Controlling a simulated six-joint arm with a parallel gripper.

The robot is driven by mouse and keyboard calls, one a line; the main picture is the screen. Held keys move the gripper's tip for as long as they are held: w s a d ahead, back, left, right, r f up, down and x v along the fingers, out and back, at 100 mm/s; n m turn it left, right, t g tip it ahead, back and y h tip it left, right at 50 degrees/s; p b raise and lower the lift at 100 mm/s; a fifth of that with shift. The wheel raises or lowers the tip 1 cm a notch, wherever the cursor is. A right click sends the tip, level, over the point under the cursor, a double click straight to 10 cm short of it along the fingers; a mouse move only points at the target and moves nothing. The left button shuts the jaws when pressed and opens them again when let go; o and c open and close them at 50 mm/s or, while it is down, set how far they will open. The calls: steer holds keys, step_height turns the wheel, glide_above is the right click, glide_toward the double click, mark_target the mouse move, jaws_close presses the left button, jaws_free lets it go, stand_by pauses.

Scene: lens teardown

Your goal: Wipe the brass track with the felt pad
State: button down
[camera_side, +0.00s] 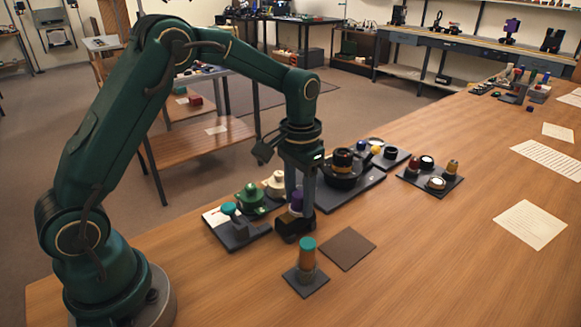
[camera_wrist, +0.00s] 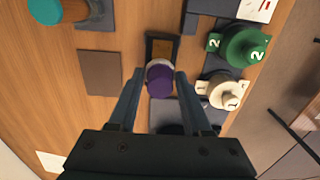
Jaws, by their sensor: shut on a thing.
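My gripper (camera_wrist: 159,78) is shut on a purple-topped knob with a pale collar (camera_wrist: 160,80), which I take for the felt pad. In the side view my gripper (camera_side: 299,206) points straight down, and the purple top (camera_side: 296,201) shows between its fingers. Just beyond the knob in the wrist view is a dark-framed block with a brownish-gold strip (camera_wrist: 162,50), likely the brass track. In the side view the black block (camera_side: 292,232) stands right under the gripper. The pad's underside is hidden, so I cannot tell whether it touches the strip.
A brown square mat (camera_side: 348,249) and a teal-capped orange cylinder on a plate (camera_side: 307,262) are in front. A green knob (camera_side: 250,199), a cream knob (camera_side: 275,184) and a tray with a teal knob (camera_side: 237,227) crowd the left. A dark lens (camera_side: 343,170) stands behind.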

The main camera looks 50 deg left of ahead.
mark_target(281, 222)
steer(key=shift+s, duration=2)
steer(key=shift+s+r, duration=0.1)
steer(key=shift+s, duration=0.1)
step_height(281, 222, up, 8)
